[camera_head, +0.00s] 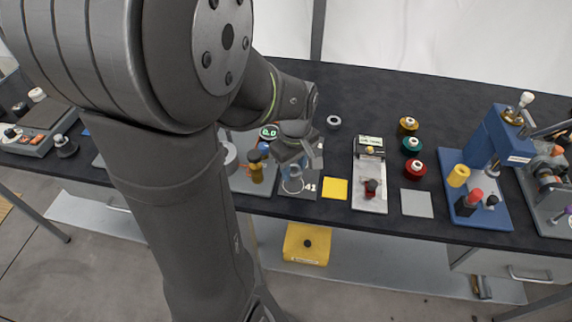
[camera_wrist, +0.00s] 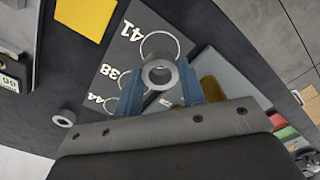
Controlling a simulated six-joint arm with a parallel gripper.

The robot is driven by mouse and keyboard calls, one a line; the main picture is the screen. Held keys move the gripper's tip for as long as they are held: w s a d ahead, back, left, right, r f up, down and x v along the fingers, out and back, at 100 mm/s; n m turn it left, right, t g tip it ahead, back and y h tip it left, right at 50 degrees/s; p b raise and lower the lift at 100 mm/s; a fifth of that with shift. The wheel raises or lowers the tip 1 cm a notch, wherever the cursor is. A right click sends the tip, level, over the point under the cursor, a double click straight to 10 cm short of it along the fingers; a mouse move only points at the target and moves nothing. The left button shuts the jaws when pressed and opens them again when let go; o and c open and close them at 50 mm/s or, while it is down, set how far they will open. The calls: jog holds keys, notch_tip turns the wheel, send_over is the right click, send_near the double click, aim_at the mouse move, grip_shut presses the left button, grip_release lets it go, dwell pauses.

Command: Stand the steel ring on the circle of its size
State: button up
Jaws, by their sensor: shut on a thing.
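My gripper (camera_head: 292,168), with blue fingers in the wrist view (camera_wrist: 161,82), is shut on a grey steel ring (camera_wrist: 159,74). The ring is held between the fingertips, its hole facing the wrist camera. Below it lies a dark board (camera_head: 311,190) with white circles marked 41, 38 and 44; the board also shows in the wrist view (camera_wrist: 124,52). The circle marked 41 (camera_wrist: 160,46) lies just beyond the ring, which overlaps its near edge in the picture. The circles marked 38 (camera_wrist: 132,79) and 44 (camera_wrist: 110,104) are partly hidden by the left finger. Ring height is unclear.
Another grey ring (camera_head: 334,122) lies on the dark bench behind the board. A yellow square (camera_head: 335,188) and a white device (camera_head: 369,185) are to the right. A brass-coloured piece (camera_head: 256,172) stands close on the left. Coloured spools (camera_head: 412,145) stand farther right.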

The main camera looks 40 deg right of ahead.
aim_at(294, 170)
jog(key=shift+f, duration=1.9)
jog(key=shift+f, duration=0.15)
jog(key=o, duration=1.1)
notch_tip(294, 170, up, 12)
jog(key=shift+r, duration=0.2)
jog(key=shift+f, duration=0.1)
jog(key=shift+f, duration=4.05)
